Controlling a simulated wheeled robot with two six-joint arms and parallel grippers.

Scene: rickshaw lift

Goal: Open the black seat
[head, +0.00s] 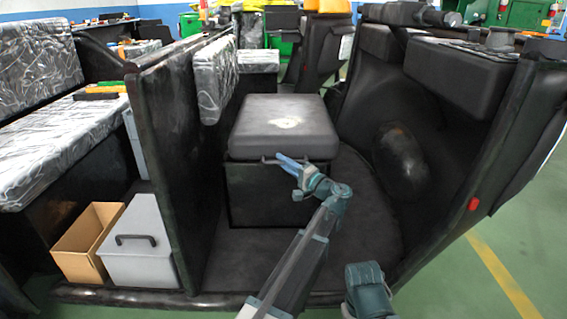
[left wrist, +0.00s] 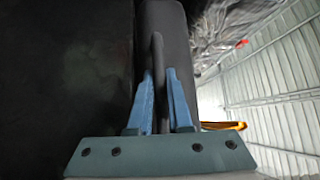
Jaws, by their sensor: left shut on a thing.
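The black seat (head: 283,127) is a square padded cushion with a pale worn spot on top. It lies flat on a black box (head: 262,195) inside the rickshaw, with no visible gap under it. A dark bar handle (head: 268,158) runs along its front edge. My left gripper (head: 285,161) is at this front edge, its blue fingers shut on the handle. In the left wrist view the handle (left wrist: 158,65) stands between the two blue fingers, with the grey-black seat edge (left wrist: 165,20) behind it. My right gripper is not clearly in view.
A tall black panel (head: 180,150) stands left of the seat, and a curved black side wall (head: 440,170) stands right. A grey box (head: 140,245) and an open cardboard box (head: 88,240) are at lower left. The dark rickshaw floor (head: 345,235) in front is mostly clear.

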